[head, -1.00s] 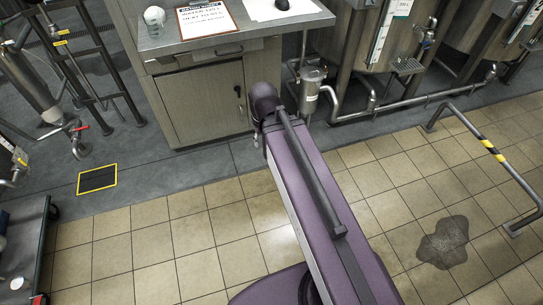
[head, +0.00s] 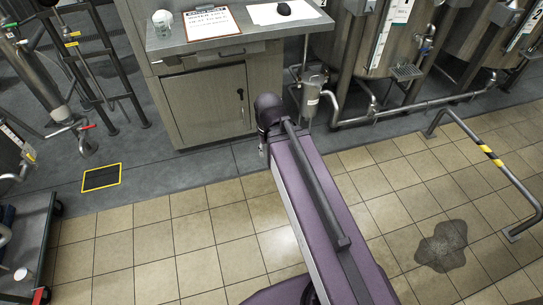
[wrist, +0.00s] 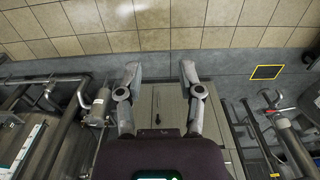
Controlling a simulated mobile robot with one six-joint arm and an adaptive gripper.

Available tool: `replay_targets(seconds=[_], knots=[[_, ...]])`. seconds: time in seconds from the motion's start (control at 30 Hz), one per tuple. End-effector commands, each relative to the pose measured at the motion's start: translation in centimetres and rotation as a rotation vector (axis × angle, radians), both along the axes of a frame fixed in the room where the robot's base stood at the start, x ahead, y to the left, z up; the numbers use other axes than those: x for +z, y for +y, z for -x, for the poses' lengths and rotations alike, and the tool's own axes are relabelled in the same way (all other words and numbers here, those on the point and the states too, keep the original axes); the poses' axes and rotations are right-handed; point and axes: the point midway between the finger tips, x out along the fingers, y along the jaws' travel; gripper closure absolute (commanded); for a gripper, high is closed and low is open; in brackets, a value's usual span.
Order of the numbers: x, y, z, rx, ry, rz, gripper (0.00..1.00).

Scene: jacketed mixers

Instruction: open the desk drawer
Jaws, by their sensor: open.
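The desk (head: 300,28) is a metal-topped grey cabinet at the upper middle of the head view. Its drawer (head: 190,64) is a shallow front just under the top, with a handle (head: 231,53), and it looks shut. A hinged door with a dark lock sits below it. My gripper (wrist: 157,72) shows in the wrist view with its two fingers wide apart and nothing between them. The cabinet front (wrist: 165,103) lies beyond and below the fingers, apart from them as far as I can tell. In the head view my arm hides the gripper.
Steel tanks (head: 370,35) and pipes stand to the right, a striped rail (head: 490,155) further right. A ladder-like frame (head: 90,70) stands left. Tiled floor before the desk is mostly clear.

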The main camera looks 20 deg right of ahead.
Motion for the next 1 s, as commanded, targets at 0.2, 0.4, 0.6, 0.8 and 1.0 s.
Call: replay_targets(seconds=[0.2,0.4,0.6,0.8,1.0], knots=[[0.0,0.0,0.0,0.0,0.0,0.0,0.52],[0.0,0.0,0.0,0.0,0.0,0.0,0.52],[0.0,0.0,0.0,0.0,0.0,0.0,0.52],[-0.5,0.0,-0.9,-0.021,-0.026,-0.001,0.52],[-2.1,0.1,-4.8,-0.125,-0.147,-0.013,0.52]])
